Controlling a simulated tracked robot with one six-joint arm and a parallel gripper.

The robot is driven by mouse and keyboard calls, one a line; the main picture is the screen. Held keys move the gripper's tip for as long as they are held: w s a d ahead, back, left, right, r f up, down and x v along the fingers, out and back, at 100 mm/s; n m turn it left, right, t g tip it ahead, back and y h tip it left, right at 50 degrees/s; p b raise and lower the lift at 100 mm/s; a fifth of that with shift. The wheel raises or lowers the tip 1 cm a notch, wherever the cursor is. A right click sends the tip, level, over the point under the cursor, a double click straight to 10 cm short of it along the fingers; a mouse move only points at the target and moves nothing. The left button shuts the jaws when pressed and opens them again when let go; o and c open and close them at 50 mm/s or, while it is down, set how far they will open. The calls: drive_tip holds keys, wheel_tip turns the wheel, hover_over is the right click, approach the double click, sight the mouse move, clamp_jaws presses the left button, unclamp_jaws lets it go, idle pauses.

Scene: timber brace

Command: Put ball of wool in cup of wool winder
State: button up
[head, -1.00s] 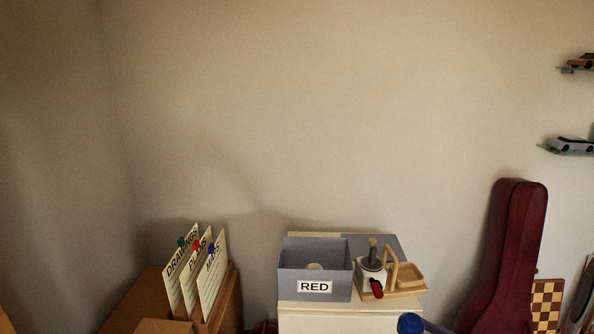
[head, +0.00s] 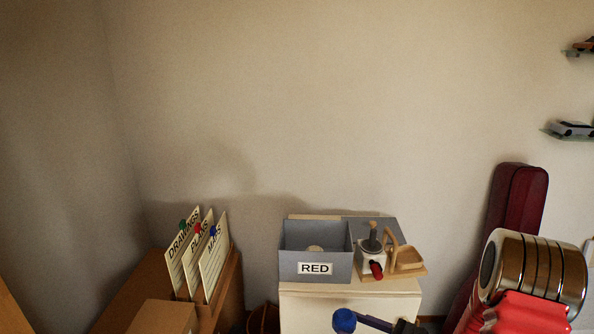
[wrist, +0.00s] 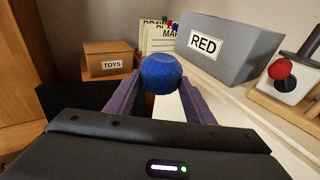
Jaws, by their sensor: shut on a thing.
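A blue ball of wool (wrist: 161,73) is held between the purple fingers of my gripper (wrist: 161,88) in the wrist view. In the head view the ball (head: 344,320) shows at the bottom edge, in front of and below the cabinet top, with my gripper (head: 360,321) shut on it. The wool winder (head: 372,253) stands on the cabinet, right of the grey box; it has a white body, a red crank knob and a wooden base with a tray-like cup (head: 408,257). In the wrist view the winder (wrist: 291,82) is partly cut off at the right.
A grey box marked RED (head: 315,268) stands on the cream cabinet (head: 350,305), left of the winder. Upright cards (head: 198,258) stand in a wooden holder at the left.

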drive_tip(key=shift+w+a+r+m+t+h, duration=0.25)
drive_tip(key=shift+a+m+t+h, duration=0.2)
drive_tip(key=shift+m+t, duration=0.3)
drive_tip(key=shift+m+t+h, duration=0.75)
drive_tip(key=shift+t+h, duration=0.2)
drive_tip(key=shift+s+d+f+m+t+h, duration=0.15)
drive_tip(key=shift+d+m+t+h, duration=0.15)
drive_tip(key=shift+m+h, duration=0.3)
drive_tip(key=shift+s+d+f+m+t+h, duration=0.15)
drive_tip(key=shift+m+t+h, duration=0.2)
drive_tip(key=shift+h, duration=0.35)
